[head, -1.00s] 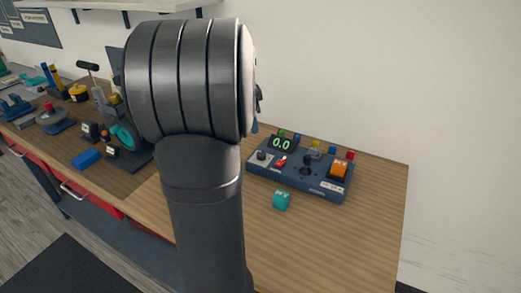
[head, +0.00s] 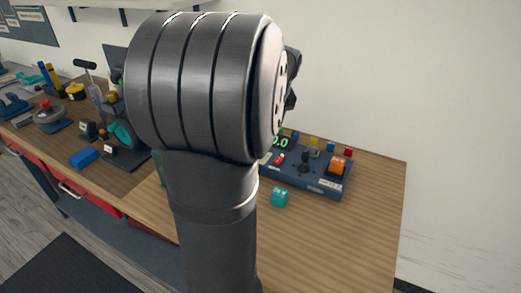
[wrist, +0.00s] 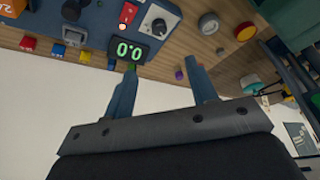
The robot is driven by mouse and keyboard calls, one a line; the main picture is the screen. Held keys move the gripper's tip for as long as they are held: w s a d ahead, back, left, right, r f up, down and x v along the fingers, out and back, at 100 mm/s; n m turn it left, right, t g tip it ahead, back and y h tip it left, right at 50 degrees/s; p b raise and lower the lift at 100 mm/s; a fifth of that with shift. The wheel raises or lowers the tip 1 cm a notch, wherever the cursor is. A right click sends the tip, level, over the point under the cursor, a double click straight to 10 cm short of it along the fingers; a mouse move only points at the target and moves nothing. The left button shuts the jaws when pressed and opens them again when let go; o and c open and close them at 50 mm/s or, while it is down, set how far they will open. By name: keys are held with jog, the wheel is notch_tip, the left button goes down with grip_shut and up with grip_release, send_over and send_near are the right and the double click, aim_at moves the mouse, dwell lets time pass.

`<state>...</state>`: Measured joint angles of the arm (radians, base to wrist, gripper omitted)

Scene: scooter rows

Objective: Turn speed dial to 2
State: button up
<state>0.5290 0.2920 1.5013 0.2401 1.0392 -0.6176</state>
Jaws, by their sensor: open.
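In the head view my arm hides the dial and part of the display (head: 281,142). My gripper (wrist: 162,67) is open and empty in the wrist view, its two fingers pointing toward the panel's display and dial edge. The dial appears beyond the fingertips, not between them in contact. The gripper is hidden in the head view.
Other devices stand at left; the table's front right is clear.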

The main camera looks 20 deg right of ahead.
jog(key=shift+n, duration=0.4)
jog(key=x, duration=1.7)
jog(key=shift+f, duration=0.1)
jog(key=c, duration=1)
